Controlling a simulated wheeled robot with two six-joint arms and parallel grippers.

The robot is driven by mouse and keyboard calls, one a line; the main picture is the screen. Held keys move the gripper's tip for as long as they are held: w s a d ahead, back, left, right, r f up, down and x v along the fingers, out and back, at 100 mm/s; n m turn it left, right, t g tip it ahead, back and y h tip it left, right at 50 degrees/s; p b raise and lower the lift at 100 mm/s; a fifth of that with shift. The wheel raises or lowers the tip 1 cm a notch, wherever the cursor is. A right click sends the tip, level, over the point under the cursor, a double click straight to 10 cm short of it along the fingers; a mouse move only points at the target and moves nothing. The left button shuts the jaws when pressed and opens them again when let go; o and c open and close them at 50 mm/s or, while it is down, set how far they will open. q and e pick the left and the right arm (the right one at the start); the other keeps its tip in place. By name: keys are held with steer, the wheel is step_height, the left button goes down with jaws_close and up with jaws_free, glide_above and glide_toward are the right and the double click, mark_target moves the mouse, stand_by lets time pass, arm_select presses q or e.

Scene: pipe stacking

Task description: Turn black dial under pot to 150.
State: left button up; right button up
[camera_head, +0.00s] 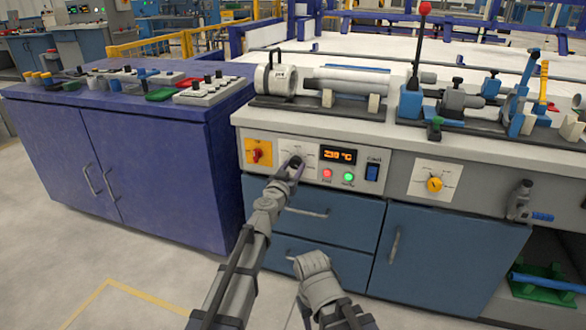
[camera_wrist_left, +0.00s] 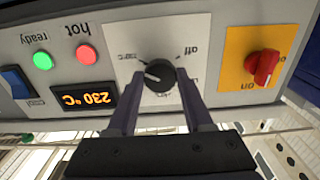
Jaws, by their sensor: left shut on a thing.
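The black dial (camera_wrist_left: 159,76) sits on a white plate in the grey panel. Its white mark points left in the wrist view, which shows the panel upside down. My left gripper (camera_wrist_left: 161,84) is shut on the dial, one finger on each side. In the head view my left gripper (camera_head: 295,166) covers most of the dial. The orange display (camera_head: 339,155) beside it reads 230 °C. A white round pot-like part (camera_head: 275,80) stands on the bench above the panel. My right gripper (camera_head: 312,268) is low in front of the blue drawers, its fingers unclear.
A red switch on a yellow plate (camera_head: 258,152) is left of the dial. Red (camera_head: 327,174) and green (camera_head: 348,177) lights and a blue rocker switch (camera_head: 372,172) are to the right. Drawer handles (camera_head: 307,212) stick out below.

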arm_select(q)
jaws_close()
steer(key=n, duration=1)
steer(key=shift+d, duration=0.1)
steer(key=n, duration=0.6)
steer(key=shift+r+n, duration=0.1)
steer(key=shift+n, duration=0.3)
steer(key=n, duration=0.6)
steer(key=shift+n, duration=0.4)
